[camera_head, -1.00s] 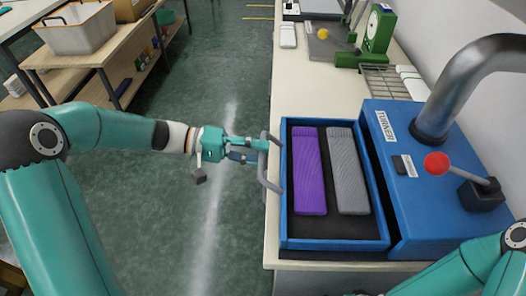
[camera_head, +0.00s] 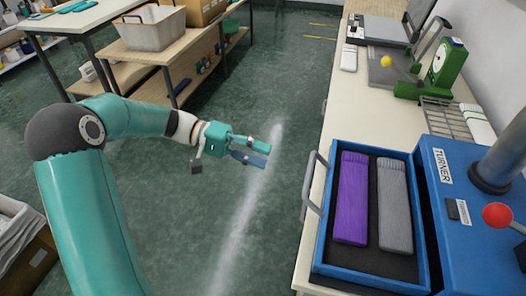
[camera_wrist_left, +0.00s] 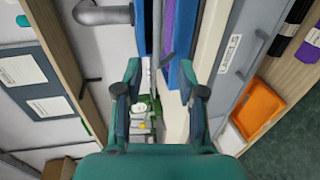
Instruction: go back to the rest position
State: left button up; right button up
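My left gripper (camera_head: 259,153) is over the green floor, left of the blue tray, and holds nothing. In the left wrist view its two fingers (camera_wrist_left: 160,82) stand apart with a clear gap between them. The tray's grey handle (camera_head: 309,185) is to the right of the fingertips, apart from them. The blue tray (camera_head: 362,276) holds a purple knitted piece (camera_head: 351,198) and a grey knitted piece (camera_head: 394,205) side by side. My right gripper is not in view.
The blue TURNER machine (camera_head: 453,212) with a red-knobbed lever (camera_head: 497,215) stands right of the tray on the bench (camera_head: 340,118). A green device (camera_head: 444,68) is farther back. A wooden shelf (camera_head: 180,60) with a grey bin (camera_head: 150,30) is upper left. Open floor lies between.

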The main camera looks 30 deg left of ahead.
pick_arm(q)
jog(key=s+d+f+n+g+y+p, duration=0.1)
jog(key=s+d+f+g+y, duration=0.2)
jog(key=f, duration=0.8)
jog(key=s+d+f+n+g+y+p, duration=0.1)
jog(key=s+d+f+g+y+p, duration=0.25)
jog(key=f, duration=0.75)
jog(key=s+d+f+m+t+y, duration=0.3)
jog(key=s+d+f+y, duration=0.1)
jog(key=s+d+f, duration=0.4)
jog(key=shift+s+f+p, duration=0.4)
jog(key=shift+s+f, duration=0.4)
jog(key=shift+s, duration=0.05)
jog(key=shift+a+y, duration=0.1)
jog(key=shift+y, duration=0.15)
